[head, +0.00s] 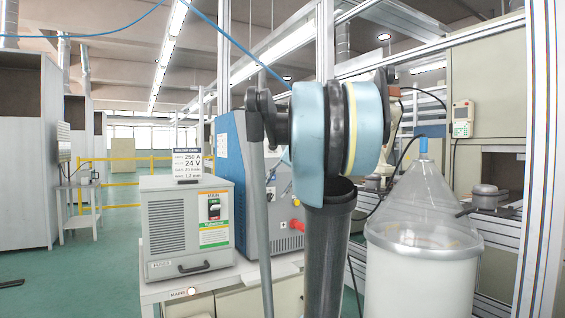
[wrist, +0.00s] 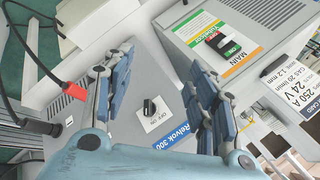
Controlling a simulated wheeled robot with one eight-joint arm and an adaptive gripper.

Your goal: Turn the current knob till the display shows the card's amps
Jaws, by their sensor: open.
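The card (head: 187,165) stands on the grey box in the head view and reads 250 A and 24 V. It also shows at the right edge of the wrist view (wrist: 293,98). The blue welder (head: 228,165) is partly hidden behind my arm. In the wrist view its grey panel (wrist: 125,128) carries a black knob (wrist: 150,107) on a white OFF/ON plate and a "Relvok 300" label (wrist: 171,138). My gripper (wrist: 158,60) is open and empty; its blue fingers appear either side of the knob. Contact cannot be told. I see no current knob or display clearly.
A red cable connector (wrist: 74,92) sits left of my fingers. A white drum with a clear cone (head: 425,205) stands at right. Open floor lies at left.

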